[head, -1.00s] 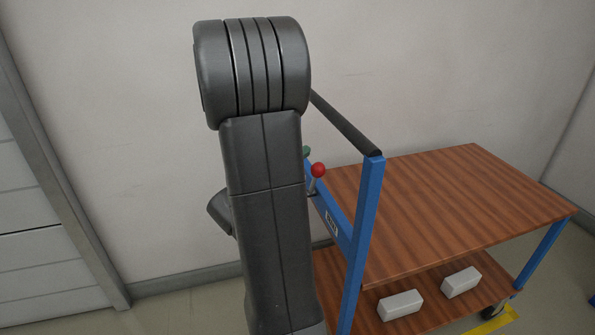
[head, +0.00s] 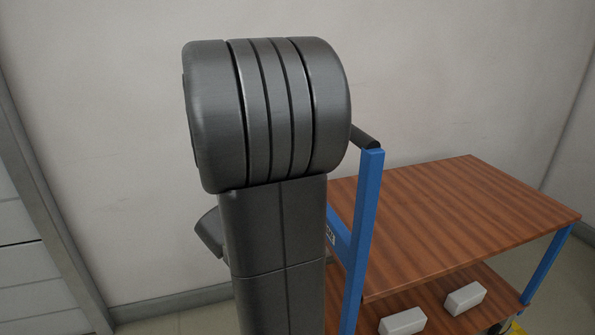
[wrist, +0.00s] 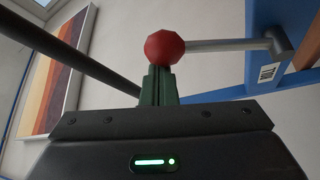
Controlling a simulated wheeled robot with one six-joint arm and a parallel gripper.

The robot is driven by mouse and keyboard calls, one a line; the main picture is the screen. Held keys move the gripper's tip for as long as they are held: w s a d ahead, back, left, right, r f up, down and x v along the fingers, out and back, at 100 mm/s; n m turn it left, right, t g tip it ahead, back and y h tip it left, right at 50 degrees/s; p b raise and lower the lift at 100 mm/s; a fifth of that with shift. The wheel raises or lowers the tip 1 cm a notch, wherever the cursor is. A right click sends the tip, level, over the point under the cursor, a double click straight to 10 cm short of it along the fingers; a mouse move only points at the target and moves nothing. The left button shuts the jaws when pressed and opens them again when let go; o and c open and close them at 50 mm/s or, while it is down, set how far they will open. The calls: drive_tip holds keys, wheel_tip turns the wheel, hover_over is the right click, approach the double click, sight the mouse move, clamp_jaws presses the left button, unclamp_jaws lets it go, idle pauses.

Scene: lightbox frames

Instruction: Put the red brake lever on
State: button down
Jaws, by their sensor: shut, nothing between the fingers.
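The brake lever shows in the wrist view as a red ball knob (wrist: 164,47) on a grey metal rod (wrist: 225,45). The rod runs right to a dark mount on the blue trolley frame (wrist: 262,20). My gripper (wrist: 158,72) has green fingers, shut together with nothing between them. Their tips are at the knob's lower edge in the picture; I cannot tell whether they touch it. In the head view my arm hides the lever and my gripper. The trolley's blue upright (head: 362,235) shows right of my arm.
The trolley has a wooden top deck (head: 450,215) and a lower deck with two white blocks (head: 403,321) (head: 465,298). Its dark push handle (wrist: 70,45) crosses the wrist view at left. A pale wall (head: 100,120) stands behind, with a striped picture (wrist: 60,75).

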drive_tip(key=shift+d+f, duration=0.1)
wheel_tip(320, 180, up, 3)
drive_tip(key=w+a, duration=0.2)
drive_tip(key=w, duration=0.1)
drive_tip(key=f+p+v, duration=0.1)
drive_tip(key=v, duration=0.9)
drive_tip(key=shift+f, duration=0.2)
drive_tip(key=shift+w, duration=0.15)
drive_tip(key=w+d+n+y+p, duration=0.1)
drive_tip(key=w+d+p, duration=0.2)
drive_tip(key=w+p, duration=0.2)
drive_tip(key=w+d+r+n+p, duration=0.1)
drive_tip(key=w+p, duration=0.4)
drive_tip(key=p, duration=0.5)
drive_tip(key=d+n, duration=0.1)
drive_tip(key=d, duration=0.1)
drive_tip(key=shift+d+n+g+y, duration=0.3)
drive_tip(key=shift+d+g+y, duration=0.05)
drive_tip(key=shift+g+y, duration=0.05)
idle(0.4)
drive_tip(key=shift+s+f+b, duration=0.1)
drive_tip(key=shift+f+b, duration=0.1)
drive_tip(key=shift+b, duration=0.4)
